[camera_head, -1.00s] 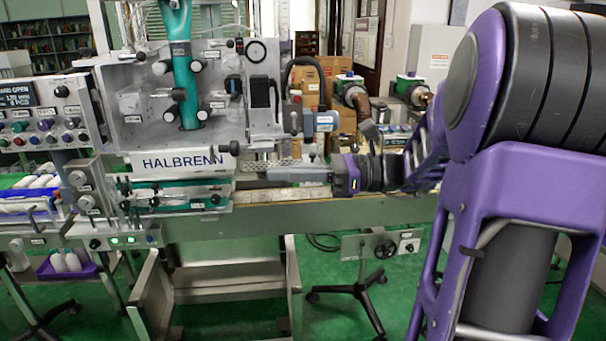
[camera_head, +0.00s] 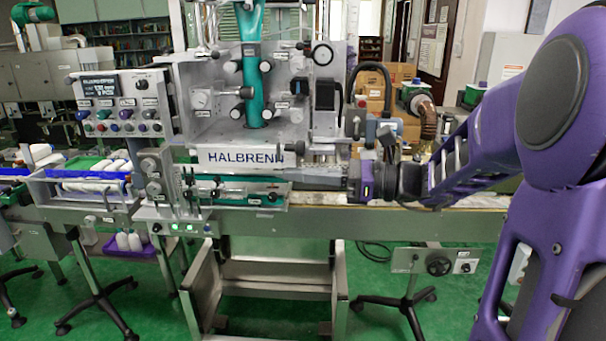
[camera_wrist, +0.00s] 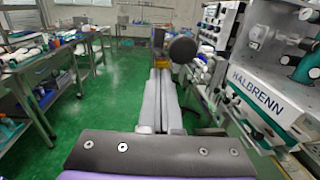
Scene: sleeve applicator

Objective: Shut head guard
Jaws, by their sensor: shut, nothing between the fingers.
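The head guard appears to be the clear-panelled cover around the teal column (camera_head: 250,75), with a white bar lettered HALBRENN (camera_head: 240,157) along its lower front. The lettered bar also shows at the right in the wrist view (camera_wrist: 255,98). Whether the guard is fully raised or lowered I cannot tell. My gripper (camera_head: 297,176) is shut and empty, pointing left along the machine front near the bar's right end. Contact is unclear.
A control panel (camera_head: 124,101) with a display and coloured knobs stands left of the head. A teal-trimmed unit (camera_head: 235,191) lies below the bar. White bottles (camera_head: 92,186) lie on the left infeed. Open green floor (camera_wrist: 110,95) runs along the left in the wrist view.

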